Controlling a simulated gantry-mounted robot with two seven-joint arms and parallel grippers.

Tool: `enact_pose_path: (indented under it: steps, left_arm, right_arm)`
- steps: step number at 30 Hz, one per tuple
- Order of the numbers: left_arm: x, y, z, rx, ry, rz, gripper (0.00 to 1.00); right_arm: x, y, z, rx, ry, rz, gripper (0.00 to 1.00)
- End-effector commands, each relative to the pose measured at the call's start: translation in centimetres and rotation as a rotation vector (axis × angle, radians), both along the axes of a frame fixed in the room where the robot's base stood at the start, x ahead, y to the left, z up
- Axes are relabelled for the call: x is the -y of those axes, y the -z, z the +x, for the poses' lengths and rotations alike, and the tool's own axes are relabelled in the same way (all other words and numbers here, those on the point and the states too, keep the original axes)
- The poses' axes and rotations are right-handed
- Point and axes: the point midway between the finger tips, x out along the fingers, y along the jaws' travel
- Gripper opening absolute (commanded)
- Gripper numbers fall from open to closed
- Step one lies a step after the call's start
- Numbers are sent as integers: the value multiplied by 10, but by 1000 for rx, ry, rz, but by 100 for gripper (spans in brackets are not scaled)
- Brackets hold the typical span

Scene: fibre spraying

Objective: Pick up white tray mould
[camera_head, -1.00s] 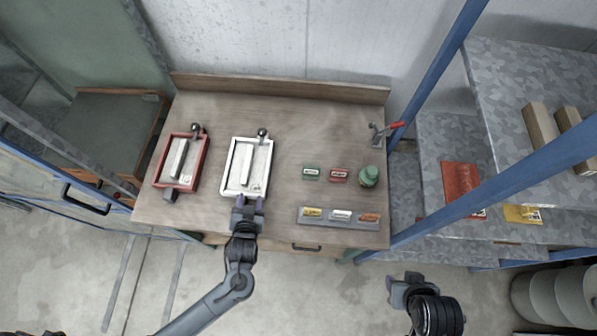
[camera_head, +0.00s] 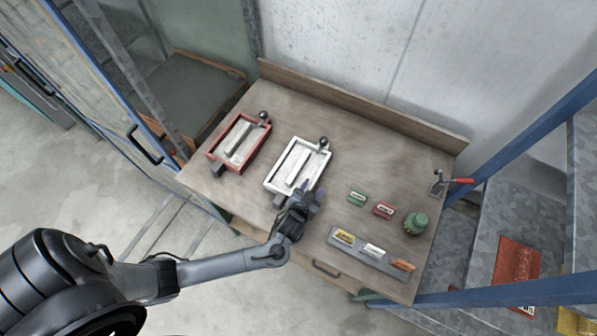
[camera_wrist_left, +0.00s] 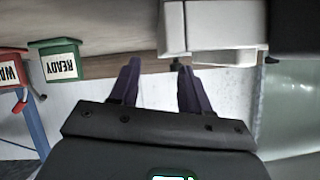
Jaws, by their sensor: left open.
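The white tray mould (camera_head: 271,187) lies on the wooden table, with a pale bar inside it and a dark ball knob at its far corner. My left gripper (camera_head: 312,193) is at its near right corner, open, with nothing between the fingers. In the left wrist view the two purple fingertips (camera_wrist_left: 157,78) are apart, and the white tray mould (camera_wrist_left: 225,28) shows beyond and to the right of them. I cannot tell whether a finger touches it. My right gripper is out of view.
A red tray mould (camera_head: 262,147) lies to the left of the white one. Green (camera_head: 357,198) and red (camera_head: 383,211) label blocks, a green jar (camera_head: 415,223) and a grey label strip (camera_head: 370,255) are on the right.

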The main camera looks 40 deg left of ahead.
Motion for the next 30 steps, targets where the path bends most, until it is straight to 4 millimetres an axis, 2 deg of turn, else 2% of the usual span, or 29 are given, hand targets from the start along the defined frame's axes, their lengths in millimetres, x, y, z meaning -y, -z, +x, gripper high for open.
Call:
enact_pose_path:
  steps: [10, 21, 30]
  left_arm:
    - [-14, 19, 33, 2, 1, 3, 47]
    - [-15, 23, 38, 0, 1, 0, 46]
    - [-15, 23, 38, 0, 1, 0, 0]
  right_arm:
    - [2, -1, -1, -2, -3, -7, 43]
    - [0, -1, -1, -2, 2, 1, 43]
    - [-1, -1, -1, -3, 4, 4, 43]
